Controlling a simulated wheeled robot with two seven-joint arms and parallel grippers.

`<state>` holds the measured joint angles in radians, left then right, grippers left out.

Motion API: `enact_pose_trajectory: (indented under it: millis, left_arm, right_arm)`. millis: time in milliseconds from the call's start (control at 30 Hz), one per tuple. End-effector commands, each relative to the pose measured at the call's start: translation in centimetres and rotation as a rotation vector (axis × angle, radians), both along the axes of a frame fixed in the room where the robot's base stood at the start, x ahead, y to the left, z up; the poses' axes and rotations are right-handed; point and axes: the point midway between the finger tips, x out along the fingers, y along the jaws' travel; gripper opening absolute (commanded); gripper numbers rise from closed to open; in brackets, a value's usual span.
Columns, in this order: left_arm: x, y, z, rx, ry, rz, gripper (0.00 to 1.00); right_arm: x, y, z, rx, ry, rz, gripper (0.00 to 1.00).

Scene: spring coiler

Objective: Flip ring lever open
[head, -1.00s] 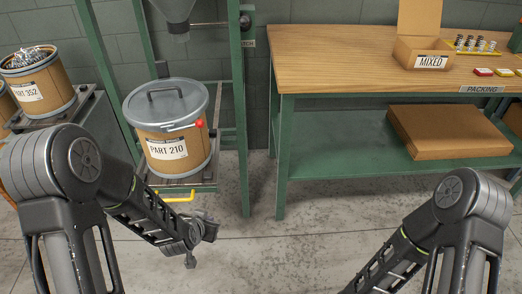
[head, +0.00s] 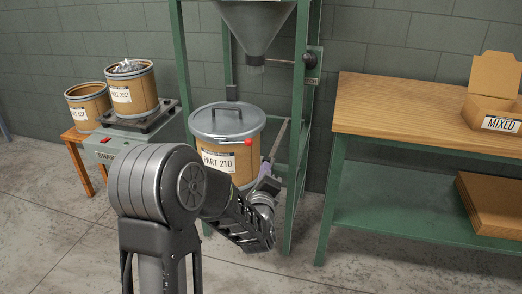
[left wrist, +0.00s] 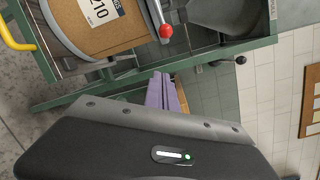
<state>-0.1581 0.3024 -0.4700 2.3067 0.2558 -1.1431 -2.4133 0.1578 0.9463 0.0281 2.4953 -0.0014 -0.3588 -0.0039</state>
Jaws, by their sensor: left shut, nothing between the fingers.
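The PART 210 drum (head: 231,171) stands under the funnel in the green frame, with a grey lid (head: 227,120) on it. The ring lever, with a red knob (head: 248,142), lies along the rim at the drum's front right. In the left wrist view, the drum (left wrist: 95,25) is at the top and the red knob (left wrist: 166,30) hangs at the end of the grey lever. My left gripper (head: 270,172) is at the drum's right side, below the knob. Its purple fingers (left wrist: 162,92) are shut and empty, apart from the knob. My right gripper is not in view.
Green frame posts (head: 297,150) stand close to the right of my left gripper. A funnel (head: 254,25) hangs above the drum. A wooden bench (head: 400,110) is at the right. The PART 352 drum (head: 133,92) stands on a shaker at the left.

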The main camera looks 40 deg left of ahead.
Motion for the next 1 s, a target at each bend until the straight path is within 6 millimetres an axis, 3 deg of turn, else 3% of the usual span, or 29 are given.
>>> enact_pose_trajectory:
  millis: [467, 667, 1000]
  left_arm:
    - [0.6, 0.3, -0.2, 0.0, 0.002, -0.001, 0.0]
    - [2.8, 1.6, -0.3, 0.001, 0.002, 0.0, 0.0]
    - [8.6, 5.0, -0.5, 0.0, 0.002, 0.0, 0.0]
  right_arm:
    - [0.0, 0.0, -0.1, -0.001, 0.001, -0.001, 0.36]
    - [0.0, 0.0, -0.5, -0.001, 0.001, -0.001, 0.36]
    - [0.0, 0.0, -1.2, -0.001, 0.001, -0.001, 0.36]
